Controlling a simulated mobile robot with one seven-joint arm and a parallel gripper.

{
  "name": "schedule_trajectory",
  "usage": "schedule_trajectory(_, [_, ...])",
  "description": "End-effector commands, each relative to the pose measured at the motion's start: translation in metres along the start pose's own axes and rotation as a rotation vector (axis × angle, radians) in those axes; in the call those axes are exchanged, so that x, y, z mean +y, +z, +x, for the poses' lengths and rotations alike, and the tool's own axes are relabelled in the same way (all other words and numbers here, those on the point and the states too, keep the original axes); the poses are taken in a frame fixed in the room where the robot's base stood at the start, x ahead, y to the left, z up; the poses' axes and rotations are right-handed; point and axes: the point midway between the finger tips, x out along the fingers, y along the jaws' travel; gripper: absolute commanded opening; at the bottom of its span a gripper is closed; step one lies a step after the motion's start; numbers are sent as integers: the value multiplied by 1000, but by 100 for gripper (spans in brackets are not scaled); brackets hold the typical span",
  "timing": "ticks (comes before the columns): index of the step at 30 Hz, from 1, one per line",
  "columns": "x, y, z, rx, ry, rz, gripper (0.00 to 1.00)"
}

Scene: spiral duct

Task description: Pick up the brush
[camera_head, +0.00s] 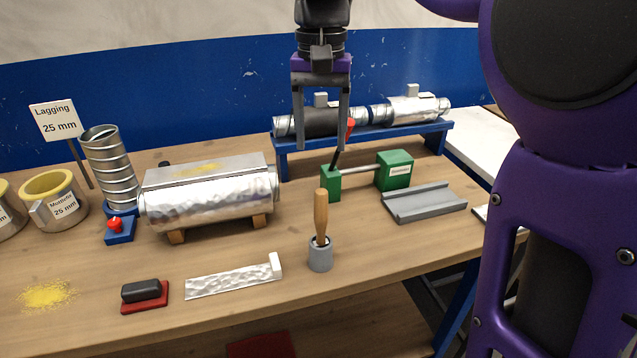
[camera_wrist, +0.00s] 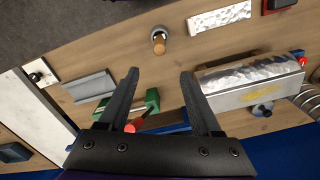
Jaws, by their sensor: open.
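The brush (camera_head: 321,215) shows as an upright wooden handle standing in a small grey cup (camera_head: 320,259) near the middle of the bench. Its lower end is hidden in the cup. In the wrist view the brush (camera_wrist: 160,45) is seen nearly end-on, ahead of the gap between my fingers. My gripper (camera_head: 322,143) hangs fingers down, open and empty, above and behind the brush, in front of the blue rack. In the wrist view its two fingertips (camera_wrist: 159,74) are well apart with nothing between them.
A green clamp (camera_head: 394,170) with a red-tipped lever stands below my gripper. A blue rack (camera_head: 365,136) carries metal ducts behind. A dented metal cylinder (camera_head: 208,190) lies left, a grey channel (camera_head: 424,203) right. A silver strip (camera_head: 230,281) lies left of the cup.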

Motion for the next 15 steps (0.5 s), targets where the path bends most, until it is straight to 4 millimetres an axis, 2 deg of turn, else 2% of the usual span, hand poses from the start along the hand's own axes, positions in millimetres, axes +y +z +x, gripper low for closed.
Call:
schedule_trajectory(1, [1, 1, 14, -1, 1, 0, 66])
schedule_trajectory(9, [0, 0, 72, 1, 0, -1, 66])
schedule_trajectory(15, [0, 0, 95, 4, -1, -1, 66])
